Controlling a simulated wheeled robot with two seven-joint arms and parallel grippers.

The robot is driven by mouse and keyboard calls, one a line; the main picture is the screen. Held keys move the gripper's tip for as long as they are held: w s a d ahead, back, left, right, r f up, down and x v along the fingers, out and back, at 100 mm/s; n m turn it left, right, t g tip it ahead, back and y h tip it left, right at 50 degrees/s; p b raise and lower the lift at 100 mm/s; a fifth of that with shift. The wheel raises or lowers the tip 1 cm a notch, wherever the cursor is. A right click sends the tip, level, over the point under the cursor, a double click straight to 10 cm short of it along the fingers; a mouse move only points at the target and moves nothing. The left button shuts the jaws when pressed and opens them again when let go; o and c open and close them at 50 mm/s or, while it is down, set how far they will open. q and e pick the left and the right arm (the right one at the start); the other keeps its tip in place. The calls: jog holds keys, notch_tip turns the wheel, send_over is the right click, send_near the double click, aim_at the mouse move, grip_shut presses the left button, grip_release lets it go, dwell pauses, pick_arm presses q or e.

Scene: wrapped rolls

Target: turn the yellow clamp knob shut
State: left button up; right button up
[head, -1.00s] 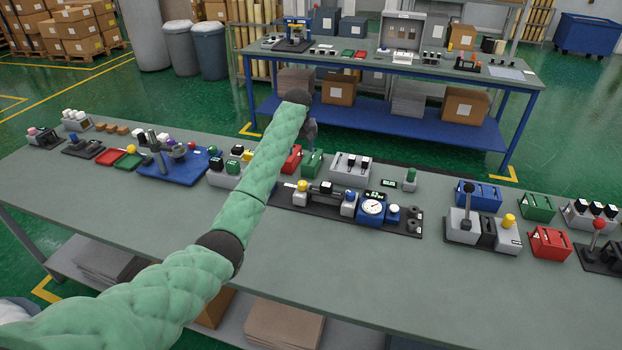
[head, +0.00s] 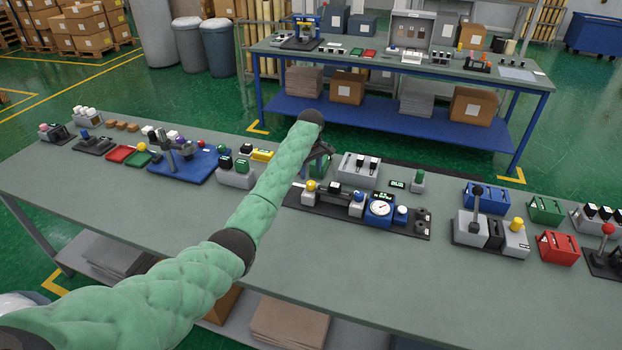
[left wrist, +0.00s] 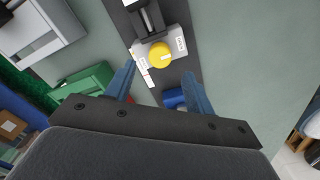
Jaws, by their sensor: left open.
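The yellow clamp knob (head: 311,186) stands at the left end of a long black fixture board (head: 414,234) on the near bench. In the left wrist view the round knob (left wrist: 160,55) sits on a grey block with white labels and bears a pale mark. My left gripper (head: 319,160) is above and behind the knob in the head view, partly hidden by my green-sleeved arm. In the left wrist view its two blue fingers (left wrist: 158,76) are spread, with the knob just beyond the gap between their tips, apparently apart from them. My right gripper is not in view.
A grey lever box (head: 478,230) stands to the right. The bench front is clear.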

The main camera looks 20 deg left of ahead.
aim_at(311, 183)
pick_arm(q)
notch_tip(311, 183, down, 3)
jog(key=shift+f+p, duration=0.2)
jog(key=shift+p, duration=0.55)
jog(key=shift+f, duration=0.9)
jog(key=shift+c, duration=0.2)
jog(key=c, duration=0.9)
